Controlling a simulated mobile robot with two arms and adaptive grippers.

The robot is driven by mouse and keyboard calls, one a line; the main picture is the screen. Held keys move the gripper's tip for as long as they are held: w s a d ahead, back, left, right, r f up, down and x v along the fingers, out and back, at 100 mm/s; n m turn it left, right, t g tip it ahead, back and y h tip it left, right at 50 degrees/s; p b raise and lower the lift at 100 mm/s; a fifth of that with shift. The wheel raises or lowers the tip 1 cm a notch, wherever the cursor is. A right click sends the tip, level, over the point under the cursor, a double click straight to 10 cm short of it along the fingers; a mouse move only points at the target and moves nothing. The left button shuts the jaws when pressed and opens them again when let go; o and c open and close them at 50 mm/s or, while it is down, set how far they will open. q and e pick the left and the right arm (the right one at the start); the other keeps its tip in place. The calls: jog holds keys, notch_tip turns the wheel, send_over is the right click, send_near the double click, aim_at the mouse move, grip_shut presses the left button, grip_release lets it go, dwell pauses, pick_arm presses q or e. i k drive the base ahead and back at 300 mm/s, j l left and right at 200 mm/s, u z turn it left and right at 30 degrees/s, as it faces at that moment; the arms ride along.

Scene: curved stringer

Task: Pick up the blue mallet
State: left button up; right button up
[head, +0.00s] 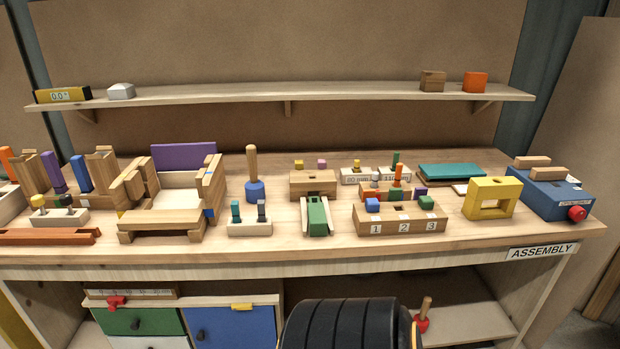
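The blue mallet (255,191) stands on the wooden bench top, left of the middle in the head view. Its round blue head rests on the bench and its pale wooden handle points straight up. Neither of my grippers shows in the head view.
A two-post block (249,228) stands in front of the mallet. A wooden frame with a purple panel (184,156) is to its left. A wooden block (313,184) and green clamp-like piece (317,214) are to its right. A wall shelf (280,94) runs above; the bench behind the mallet looks clear.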

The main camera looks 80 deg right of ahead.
aim_at(254, 189)
jog(key=z, duration=2.1)
